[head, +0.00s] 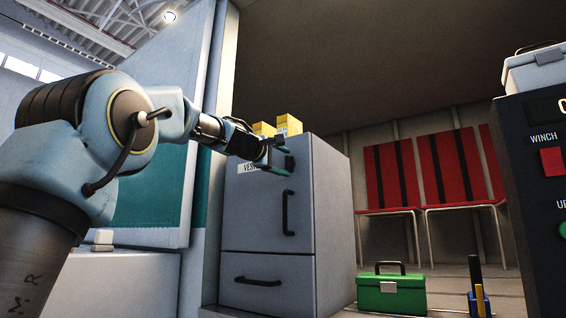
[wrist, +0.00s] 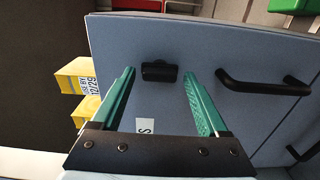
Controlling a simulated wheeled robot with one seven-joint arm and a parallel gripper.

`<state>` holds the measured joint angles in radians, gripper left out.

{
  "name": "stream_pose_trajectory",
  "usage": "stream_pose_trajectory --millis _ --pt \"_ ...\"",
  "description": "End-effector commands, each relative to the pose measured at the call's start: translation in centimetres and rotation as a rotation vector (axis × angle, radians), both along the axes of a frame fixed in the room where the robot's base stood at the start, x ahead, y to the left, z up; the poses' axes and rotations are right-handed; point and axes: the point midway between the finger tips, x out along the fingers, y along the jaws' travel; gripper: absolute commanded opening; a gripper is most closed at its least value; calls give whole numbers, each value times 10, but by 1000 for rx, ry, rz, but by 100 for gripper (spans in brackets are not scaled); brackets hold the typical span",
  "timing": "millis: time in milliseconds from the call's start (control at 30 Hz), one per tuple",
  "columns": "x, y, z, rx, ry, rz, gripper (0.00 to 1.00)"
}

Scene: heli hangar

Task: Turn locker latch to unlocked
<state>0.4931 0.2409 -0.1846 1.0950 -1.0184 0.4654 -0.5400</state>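The grey locker (head: 255,225) stands in the middle of the head view, with its upper door and lower drawer both closed. Its latch (wrist: 159,71) is a small black block on the door; in the wrist view it lies crosswise between and just beyond my fingertips. In the head view the latch (head: 290,163) shows beside my fingers. My gripper (head: 279,158) is in front of the upper door. Its two green fingers (wrist: 160,72) are spread apart, one on each side of the latch, with gaps to it. I cannot tell how far the tips are from the door.
A black door handle (head: 288,212) is below the latch, and a drawer handle (head: 258,282) is lower. Yellow boxes (head: 288,125) stand on the locker. A green toolbox (head: 391,290) is on the floor to the right. A dark winch panel (head: 535,190) stands at far right.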

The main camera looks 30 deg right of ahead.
Motion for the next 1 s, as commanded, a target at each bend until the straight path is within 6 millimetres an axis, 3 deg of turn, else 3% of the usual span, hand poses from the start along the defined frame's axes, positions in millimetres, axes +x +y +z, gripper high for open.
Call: stream_pose_trajectory --millis 367,800,1000 --pt "-2 4 0 -2 -1 2 85" --pt "-39 72 -2 -2 -1 3 85" --pt "-50 91 -1 0 1 1 85"
